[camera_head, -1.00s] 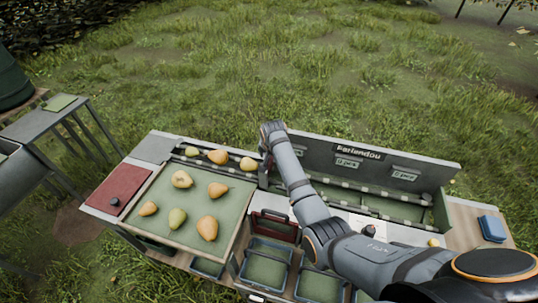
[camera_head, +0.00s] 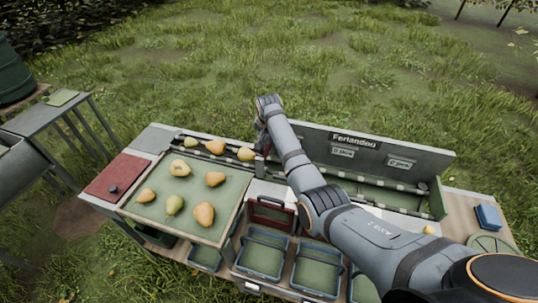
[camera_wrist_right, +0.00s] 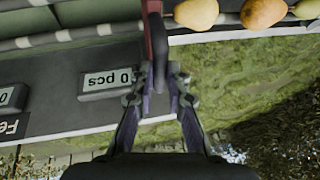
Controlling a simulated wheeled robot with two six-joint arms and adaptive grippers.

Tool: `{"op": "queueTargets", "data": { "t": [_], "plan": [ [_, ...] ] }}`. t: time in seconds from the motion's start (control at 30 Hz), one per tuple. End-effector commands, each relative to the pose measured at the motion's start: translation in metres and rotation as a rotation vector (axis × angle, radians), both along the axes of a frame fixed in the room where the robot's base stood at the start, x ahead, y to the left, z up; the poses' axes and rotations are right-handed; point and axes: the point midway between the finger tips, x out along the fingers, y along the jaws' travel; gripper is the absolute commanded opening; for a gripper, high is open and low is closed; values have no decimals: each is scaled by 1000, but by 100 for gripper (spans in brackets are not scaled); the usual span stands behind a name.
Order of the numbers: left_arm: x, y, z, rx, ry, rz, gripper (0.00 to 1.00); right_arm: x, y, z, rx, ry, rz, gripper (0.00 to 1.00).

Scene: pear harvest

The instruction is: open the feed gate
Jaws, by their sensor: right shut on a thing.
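The feed gate (camera_wrist_right: 157,38) is a narrow upright piece with a dark red face and a dark handle, in the top middle of the wrist view. My right gripper (camera_wrist_right: 157,82) is shut on its handle. In the head view my right gripper (camera_head: 263,141) is at the lane's end, by the left end of the grey sorter panel (camera_head: 320,139); the arm hides most of the gate there. Three pears (camera_head: 216,147) lie in the feed lane left of the gate; they also show in the wrist view (camera_wrist_right: 264,12). My left gripper is not in view.
A green tray (camera_head: 150,190) with several pears stands in front of the lane. Blue-rimmed crates (camera_head: 262,278) and a red case (camera_head: 270,214) are at the bench front. Count signs (camera_wrist_right: 108,80) read 0 pcs. Grass behind the bench is clear.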

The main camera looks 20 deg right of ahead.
Motion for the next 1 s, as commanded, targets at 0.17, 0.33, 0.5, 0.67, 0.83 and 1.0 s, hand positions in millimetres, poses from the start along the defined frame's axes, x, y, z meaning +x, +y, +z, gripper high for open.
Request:
{"op": "queueTargets", "data": {
  "t": [0.17,0.33,0.5,0.67,0.83,1.0],
  "plan": [
    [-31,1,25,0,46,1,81,6,-1,40,-2,-1,-2,0],
    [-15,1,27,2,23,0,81,5,-1,40,-2,3,-1,0],
    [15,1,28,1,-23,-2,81,5,-1,40,-2,0,-1,0],
    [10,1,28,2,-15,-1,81,5,-1,40,-2,0,-1,30],
    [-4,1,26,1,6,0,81,5,-1,40,-3,1,-1,37],
    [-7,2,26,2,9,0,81,5,-1,40,-3,0,-2,37]
  ]
}}
